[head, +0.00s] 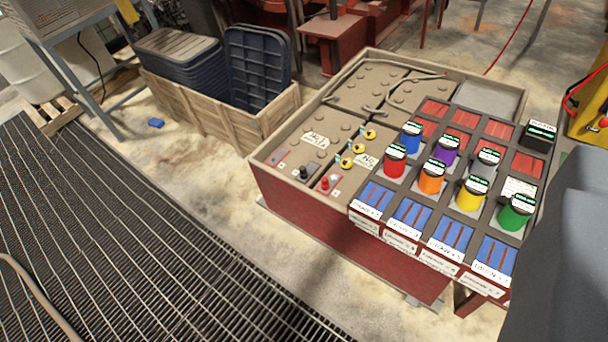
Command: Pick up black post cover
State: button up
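A small black post cover (303,173) stands on the top of the large battery box (335,210), near its front left edge. A similar small red cover (325,183) stands just to its right. Both stand beside pale label plates on the brown battery top. No gripper fingers show in the head view, so I cannot see whether my gripper is open or shut. Nothing visible touches the black cover.
Coloured canisters, including a red one (395,161), stand on the rack right of the covers. A wooden crate (222,115) with dark blue lids is behind left. Metal grating (120,240) covers the left floor. A large dark grey shape (570,240) blocks the lower right.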

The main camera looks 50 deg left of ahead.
aim_at(303, 173)
jog(key=k, duration=0.6)
jog(key=u, duration=0.45)
jog(key=i, duration=0.8)
jog(key=u, duration=0.5)
jog(key=i, duration=1.35)
jog(key=z, duration=0.3)
